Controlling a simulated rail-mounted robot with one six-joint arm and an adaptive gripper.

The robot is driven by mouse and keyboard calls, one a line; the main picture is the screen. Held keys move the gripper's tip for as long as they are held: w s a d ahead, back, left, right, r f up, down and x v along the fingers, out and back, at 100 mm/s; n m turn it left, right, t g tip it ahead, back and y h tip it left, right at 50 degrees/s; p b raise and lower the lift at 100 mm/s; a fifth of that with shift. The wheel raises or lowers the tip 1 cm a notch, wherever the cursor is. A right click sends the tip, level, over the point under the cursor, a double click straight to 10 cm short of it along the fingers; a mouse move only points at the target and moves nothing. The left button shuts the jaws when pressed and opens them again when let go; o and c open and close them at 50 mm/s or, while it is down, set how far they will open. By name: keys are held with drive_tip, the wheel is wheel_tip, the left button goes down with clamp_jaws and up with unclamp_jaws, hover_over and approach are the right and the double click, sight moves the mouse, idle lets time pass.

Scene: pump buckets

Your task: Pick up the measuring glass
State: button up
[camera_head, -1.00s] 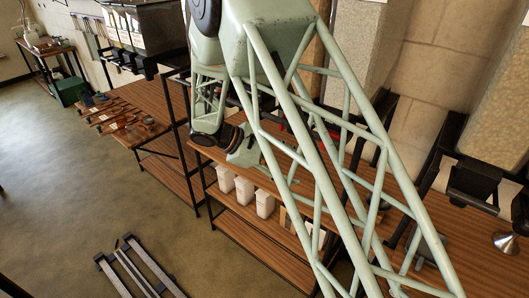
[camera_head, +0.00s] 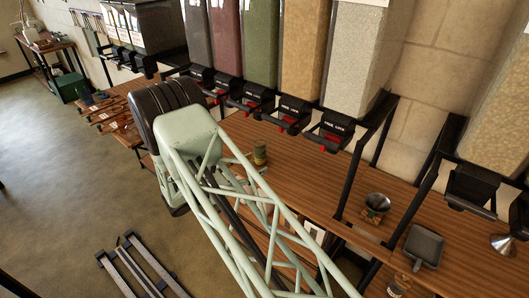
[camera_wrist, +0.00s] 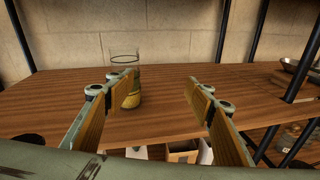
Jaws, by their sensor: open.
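The measuring glass (camera_wrist: 131,97) stands upright on the wooden shelf in the wrist view, with a clear rim on top and a yellowish lower part. It is beyond my left finger, which hides part of its side. My gripper (camera_wrist: 163,88) is open and empty, with the fingers wide apart, and the glass is left of the middle of the gap. In the head view a small greenish-yellow vessel (camera_head: 260,155), which looks like the same glass, stands on the bench just right of my arm.
Tall coloured dispensers (camera_head: 262,45) with black outlets line the wall behind the bench (camera_head: 312,172). Black posts (camera_wrist: 296,72) rise at the right in the wrist view. The middle bench top is clear.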

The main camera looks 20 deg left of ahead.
sight(256, 155)
drive_tip(key=s+a+f+n+t+y, duration=0.1)
drive_tip(key=a+f+n+t+y, duration=0.1)
drive_tip(key=a, duration=0.4)
drive_tip(key=shift+f+n, duration=0.6)
drive_tip(key=shift+n, duration=0.1)
drive_tip(key=shift+w+a, duration=0.1)
drive_tip(key=shift+p+x, duration=0.5)
drive_tip(key=shift+x, duration=3.75)
drive_tip(key=shift+w+r, duration=0.1)
drive_tip(key=shift+p+x, duration=0.3)
drive_tip(key=shift+x, duration=2.2)
drive_tip(key=shift+c, duration=0.9)
drive_tip(key=shift+a, duration=0.1)
drive_tip(key=c, duration=1)
drive_tip(key=shift+r, duration=0.25)
